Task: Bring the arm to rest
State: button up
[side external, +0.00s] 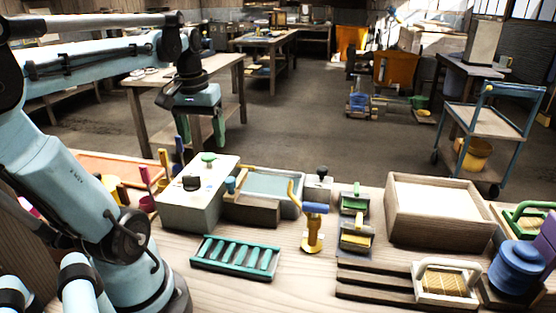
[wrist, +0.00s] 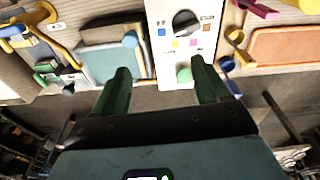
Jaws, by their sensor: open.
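My gripper (side external: 202,133) hangs with green fingers pointing down, above and behind the bench's far edge, near the white control box (side external: 200,192). In the wrist view my gripper (wrist: 160,90) shows its two green fingers spread apart with nothing between them. The control box (wrist: 183,45) lies beyond the fingertips there, with a dark knob and a green button on its face. The fingers appear clear of the box and of the bench.
The bench (side external: 290,285) carries a teal slatted rack (side external: 235,257), a yellow stand with a blue roller (side external: 313,228), a shallow grey tray (side external: 270,184) and a wooden box (side external: 440,210). Several small tools stand beside them. Open floor lies behind the bench.

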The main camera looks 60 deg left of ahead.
jog(key=w+d+f+m+t, duration=0.3)
jog(key=w+d+m, duration=0.1)
jog(key=d, duration=0.6)
jog(key=w+d+f+m+t, duration=0.3)
jog(key=w+d+m, duration=0.1)
jog(key=d, duration=0.6)
jog(key=shift+w+f+m+h, duration=0.15)
jog(key=shift+f+m+h, duration=0.2)
jog(key=shift+m, duration=0.55)
